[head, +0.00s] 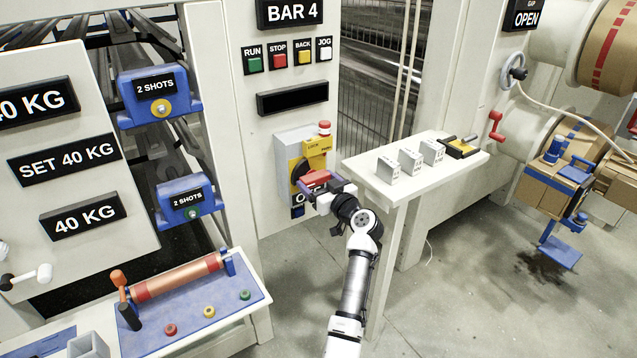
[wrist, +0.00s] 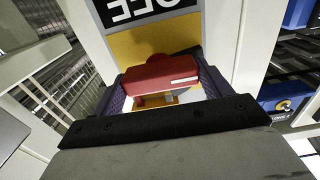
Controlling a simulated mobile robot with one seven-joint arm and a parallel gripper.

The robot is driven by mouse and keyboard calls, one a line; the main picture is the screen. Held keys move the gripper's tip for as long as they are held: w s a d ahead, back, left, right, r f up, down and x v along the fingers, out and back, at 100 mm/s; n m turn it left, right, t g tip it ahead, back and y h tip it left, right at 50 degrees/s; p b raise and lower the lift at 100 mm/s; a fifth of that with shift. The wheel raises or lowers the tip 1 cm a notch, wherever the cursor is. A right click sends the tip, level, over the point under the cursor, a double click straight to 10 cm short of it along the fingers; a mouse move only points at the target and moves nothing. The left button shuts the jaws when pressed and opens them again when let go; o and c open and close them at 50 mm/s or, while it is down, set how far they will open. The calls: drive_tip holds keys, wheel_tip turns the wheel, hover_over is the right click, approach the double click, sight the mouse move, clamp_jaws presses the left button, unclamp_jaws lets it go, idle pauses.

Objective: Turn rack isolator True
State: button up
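The rack isolator (head: 293,160) is a grey box with a yellow plate and a red handle (head: 314,178), mounted low on the pale machine panel under BAR 4. The handle lies roughly crosswise in the head view. My gripper (head: 322,188) is in front of it. In the wrist view the red handle (wrist: 160,78) sits between my two dark fingers (wrist: 163,88), with no clear gap at either end, so they appear closed on it. A black label with white letters, upside down and apparently OFF (wrist: 135,8), shows beyond the yellow plate. My gripper hides part of the isolator's lower right.
A white side table (head: 410,180) with several small grey blocks stands close to the right of my arm. RUN, STOP, BACK and JOG buttons (head: 289,57) are above the isolator. A blue bench (head: 190,310) with a copper roller is at lower left.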

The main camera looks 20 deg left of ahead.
drive_tip(key=shift+c, duration=1.1)
drive_tip(key=shift+m, duration=0.3)
drive_tip(key=m+b, duration=0.1)
drive_tip(key=m, duration=0.1)
drive_tip(key=shift+f+m+b, duration=0.1)
drive_tip(key=shift+m+b, duration=0.2)
drive_tip(key=shift+b, duration=0.05)
drive_tip(key=m, duration=0.5)
drive_tip(key=shift+m, duration=0.3)
drive_tip(key=m+p, duration=0.1)
drive_tip(key=m, duration=0.4)
drive_tip(key=shift+p, duration=0.3)
drive_tip(key=shift+m+p, duration=0.75)
drive_tip(key=shift+m, duration=1.35)
